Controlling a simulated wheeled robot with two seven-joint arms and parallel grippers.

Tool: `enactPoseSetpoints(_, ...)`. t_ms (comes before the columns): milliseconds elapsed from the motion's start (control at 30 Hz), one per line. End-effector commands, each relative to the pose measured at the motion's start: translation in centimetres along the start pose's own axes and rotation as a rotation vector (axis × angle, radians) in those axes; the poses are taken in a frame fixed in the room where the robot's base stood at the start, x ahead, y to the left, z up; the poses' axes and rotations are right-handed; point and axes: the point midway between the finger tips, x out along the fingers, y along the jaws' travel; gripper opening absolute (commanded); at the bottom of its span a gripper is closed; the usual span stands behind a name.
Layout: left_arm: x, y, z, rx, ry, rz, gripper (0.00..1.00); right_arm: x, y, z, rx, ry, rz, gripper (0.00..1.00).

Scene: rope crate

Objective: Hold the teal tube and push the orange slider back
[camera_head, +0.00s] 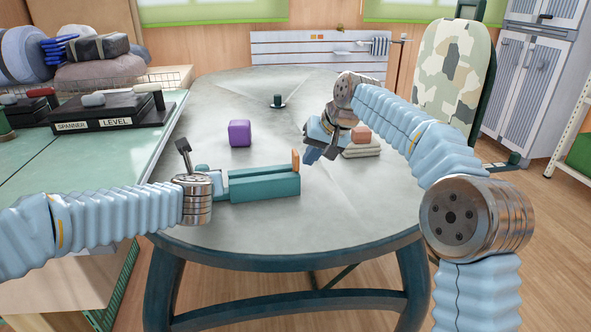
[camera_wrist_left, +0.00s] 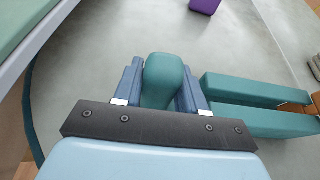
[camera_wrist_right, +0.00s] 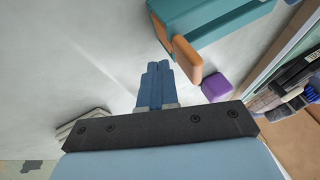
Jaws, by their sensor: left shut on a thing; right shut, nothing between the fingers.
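The teal tube (camera_head: 264,187) lies on the grey table, with an open slot along its top. It also shows in the left wrist view (camera_wrist_left: 265,121). The orange slider (camera_head: 295,160) stands up at the tube's right end and shows in the right wrist view (camera_wrist_right: 187,60). My left gripper (camera_wrist_left: 165,85) is shut on the rounded teal end piece at the tube's left; its fingers hide where this joins the tube. My right gripper (camera_wrist_right: 157,68) is shut and empty, close to the slider with a small gap between them.
A purple block (camera_head: 239,133) stands behind the tube. An orange-brown block (camera_head: 361,134) sits on a pale stack (camera_head: 361,149) just right of my right gripper. A small dark peg (camera_head: 278,101) is farther back. The table's front (camera_head: 300,228) is clear.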

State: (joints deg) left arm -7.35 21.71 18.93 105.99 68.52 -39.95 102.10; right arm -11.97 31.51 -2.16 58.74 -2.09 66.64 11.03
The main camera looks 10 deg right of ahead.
Motion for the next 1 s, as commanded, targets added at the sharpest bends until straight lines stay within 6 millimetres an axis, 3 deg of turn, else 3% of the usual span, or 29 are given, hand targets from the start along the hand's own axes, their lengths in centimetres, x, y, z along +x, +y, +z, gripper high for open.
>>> enactPoseSetpoints(500,0.1,0.0,-0.1,0.000,0.003,0.000,0.04,0.1,-0.1,0.0,0.000,0.000,0.000,0.00)
enactPoseSetpoints(1000,0.1,0.0,-0.1,0.000,0.003,0.000,0.04,0.8,-2.2,0.5,-0.001,-0.002,0.000,0.00)
